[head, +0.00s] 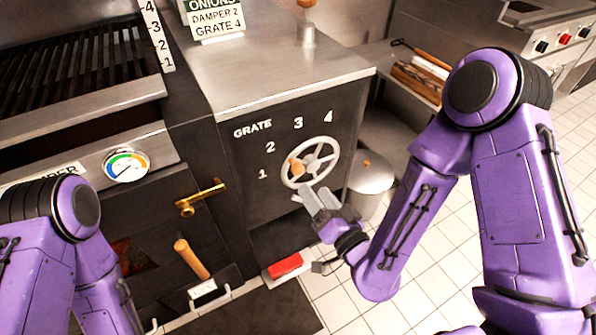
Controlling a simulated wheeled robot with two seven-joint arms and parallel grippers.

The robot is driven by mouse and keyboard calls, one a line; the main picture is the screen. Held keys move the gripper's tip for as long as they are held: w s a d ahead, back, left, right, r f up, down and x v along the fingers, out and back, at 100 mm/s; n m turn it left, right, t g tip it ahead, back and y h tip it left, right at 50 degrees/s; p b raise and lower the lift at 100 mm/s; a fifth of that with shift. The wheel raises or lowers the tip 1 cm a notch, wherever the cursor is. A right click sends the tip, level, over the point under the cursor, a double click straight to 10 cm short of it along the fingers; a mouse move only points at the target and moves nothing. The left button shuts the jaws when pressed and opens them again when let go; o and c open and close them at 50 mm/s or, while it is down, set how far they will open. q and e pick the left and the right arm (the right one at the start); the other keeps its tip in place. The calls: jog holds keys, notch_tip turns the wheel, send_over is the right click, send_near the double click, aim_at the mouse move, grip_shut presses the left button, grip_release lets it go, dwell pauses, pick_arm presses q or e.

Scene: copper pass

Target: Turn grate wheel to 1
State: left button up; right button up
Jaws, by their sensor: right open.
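The grate wheel (322,157) is a pale spoked handwheel on the dark front panel of a steel-topped cabinet. Its wooden knob (297,167) sits at the wheel's left side, between the 1 and 2 marks in direction. The word GRATE (253,129) and the numbers 1 (263,174), 2, 3 and 4 arc around the wheel's left and top. My right gripper (311,198) is just below the wheel and knob, open, with nothing seen between its fingers. Whether it touches the wheel cannot be told. My left arm shows at lower left; its gripper is out of frame.
A sign reading ONIONS, DAMPER 2, GRATE 4 (212,17) stands on the cabinet top. A grill (75,70), dial gauge (127,165) and brass handle (200,198) are at left. A metal bin (371,180) stands right of the wheel. A red block (285,265) lies below.

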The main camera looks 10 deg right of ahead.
aim_at(299, 172)
jog(key=w+b, duration=0.3)
jog(key=w+a+f+b, duration=0.1)
jog(key=b, duration=0.1)
jog(key=shift+w, duration=0.15)
jog(key=shift+w+a+r+p, duration=0.15)
jog(key=shift+w+r+p, duration=0.1)
jog(key=shift+w+p, duration=0.2)
jog(key=shift+w+a+r+p, duration=0.15)
jog(key=shift+w+r+p, duration=0.1)
jog(key=shift+w+p, duration=0.2)
jog(key=x, duration=0.2)
jog(key=shift+w+a, duration=0.1)
jog(key=shift+w, duration=0.2)
jog(key=shift+w+a+f, duration=0.1)
jog(key=shift+w, duration=0.25)
grip_shut()
